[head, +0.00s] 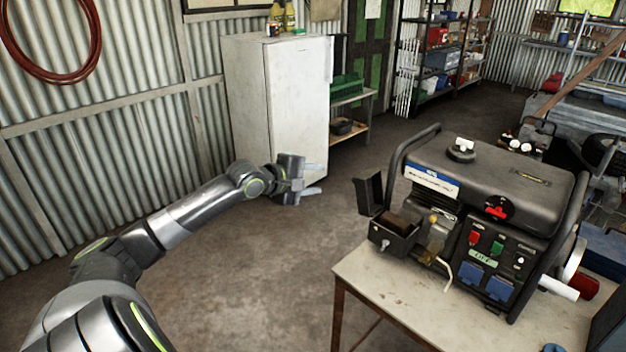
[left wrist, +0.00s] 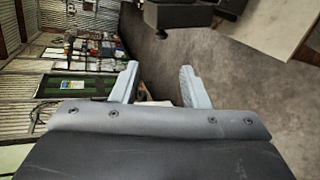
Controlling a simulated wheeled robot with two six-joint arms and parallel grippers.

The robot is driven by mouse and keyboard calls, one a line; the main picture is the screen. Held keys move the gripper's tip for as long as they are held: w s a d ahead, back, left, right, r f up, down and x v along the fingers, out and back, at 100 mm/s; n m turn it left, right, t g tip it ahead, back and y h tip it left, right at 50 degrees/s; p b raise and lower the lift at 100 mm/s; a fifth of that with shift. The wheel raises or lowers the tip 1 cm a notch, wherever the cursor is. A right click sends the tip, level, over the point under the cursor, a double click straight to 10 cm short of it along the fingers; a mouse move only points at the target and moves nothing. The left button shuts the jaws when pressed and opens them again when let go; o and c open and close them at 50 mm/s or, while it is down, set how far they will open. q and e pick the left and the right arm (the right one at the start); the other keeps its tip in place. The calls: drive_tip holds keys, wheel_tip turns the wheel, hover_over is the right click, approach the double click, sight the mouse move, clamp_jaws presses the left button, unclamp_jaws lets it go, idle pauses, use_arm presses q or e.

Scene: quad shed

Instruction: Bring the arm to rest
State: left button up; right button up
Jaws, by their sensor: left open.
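My left arm comes in from the lower left in the head view and reaches out over the bare floor. My left gripper (head: 312,179) is open and empty, with its two pale fingers apart and pointing right. It is in front of the white fridge in the picture and left of the generator, touching neither. In the left wrist view, the two fingers of the left gripper (left wrist: 160,88) stand apart with nothing held between them. My right gripper is not in view.
A black generator (head: 490,185) stands on a pale table (head: 370,285) at the right, its small box lid open. A white fridge (head: 298,105) stands against the corrugated wall. Shelves (head: 440,50) are at the back. The concrete floor (head: 260,260) between arm and table is clear.

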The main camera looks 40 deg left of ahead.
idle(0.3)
